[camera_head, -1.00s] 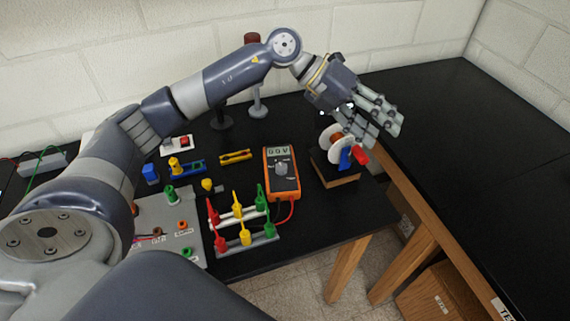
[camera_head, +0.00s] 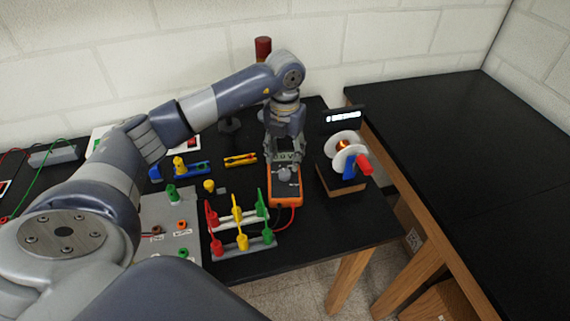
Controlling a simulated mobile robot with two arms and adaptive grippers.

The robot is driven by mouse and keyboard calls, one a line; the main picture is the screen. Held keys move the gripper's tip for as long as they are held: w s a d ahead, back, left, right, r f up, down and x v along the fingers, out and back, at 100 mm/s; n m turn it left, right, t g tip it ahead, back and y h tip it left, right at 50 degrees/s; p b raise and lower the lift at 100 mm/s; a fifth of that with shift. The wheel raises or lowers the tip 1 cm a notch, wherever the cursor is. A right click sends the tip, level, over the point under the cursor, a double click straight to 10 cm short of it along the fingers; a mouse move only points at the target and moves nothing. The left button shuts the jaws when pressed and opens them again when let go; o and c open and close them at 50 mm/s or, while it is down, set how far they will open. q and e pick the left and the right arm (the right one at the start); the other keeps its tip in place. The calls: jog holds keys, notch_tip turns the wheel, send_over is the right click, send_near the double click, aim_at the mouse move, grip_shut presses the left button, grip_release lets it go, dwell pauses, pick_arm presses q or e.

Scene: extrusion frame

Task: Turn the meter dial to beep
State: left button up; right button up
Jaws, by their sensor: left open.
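The orange multimeter (camera_head: 286,197) lies on the black table in the head view, with its grey round dial (camera_head: 285,174) near its middle. My left gripper (camera_head: 286,160) points down over the upper part of the meter, its fingers close to the dial. It is open; whether the fingers touch the dial cannot be told. The gripper hides the meter's display. My right gripper is not in view.
A probe rack (camera_head: 262,240) with red, yellow and green probes stands in front of the meter. A coil spool on a wooden base (camera_head: 343,187) stands to its right. A grey panel with sockets (camera_head: 165,215) lies to the left.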

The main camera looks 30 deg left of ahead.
aim_at(285, 171)
pick_arm(q)
jog(key=shift+f+p, duration=0.6)
jog(key=shift+f, duration=2)
jog(key=c, duration=1.1)
